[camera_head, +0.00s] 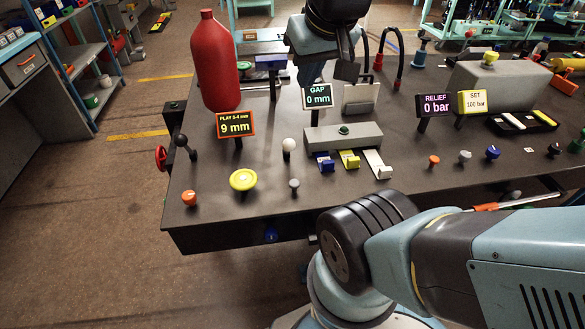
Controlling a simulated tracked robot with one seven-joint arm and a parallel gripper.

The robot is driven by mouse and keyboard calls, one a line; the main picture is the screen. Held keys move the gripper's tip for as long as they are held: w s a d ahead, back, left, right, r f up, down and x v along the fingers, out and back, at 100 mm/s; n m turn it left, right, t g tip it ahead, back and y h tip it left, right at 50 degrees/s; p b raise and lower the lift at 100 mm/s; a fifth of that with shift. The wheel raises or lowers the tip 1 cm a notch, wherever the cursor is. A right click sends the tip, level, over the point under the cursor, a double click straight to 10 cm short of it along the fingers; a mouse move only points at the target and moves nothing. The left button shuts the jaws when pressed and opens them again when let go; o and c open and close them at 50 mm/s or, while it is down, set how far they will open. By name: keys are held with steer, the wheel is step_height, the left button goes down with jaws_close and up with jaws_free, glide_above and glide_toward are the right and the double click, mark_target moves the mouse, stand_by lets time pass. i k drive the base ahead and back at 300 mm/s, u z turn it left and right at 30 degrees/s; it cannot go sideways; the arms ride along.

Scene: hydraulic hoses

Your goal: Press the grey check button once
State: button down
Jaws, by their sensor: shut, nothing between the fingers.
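Two small grey knob-like buttons stand on the dark bench: one grey button (294,185) at the front left, right of the yellow disc knob, and another grey button (465,157) at the right between an orange and a blue one. No label shows which is the check button. My gripper (346,72) is at the top centre, pointing down, with its fingers shut and empty. It is over the back part of the bench, behind the GAP sign, well apart from both grey buttons.
A red bottle (214,62) stands at the back left. Display signs, including the GAP sign (318,96), stand upright on the bench. Black hoses (398,62) arch behind. Bare bench lies right of the front grey button.

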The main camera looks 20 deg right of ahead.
mark_target(294, 184)
steer(key=z, duration=1.1)
steer(key=k, duration=1.3)
steer(key=u, duration=0.05)
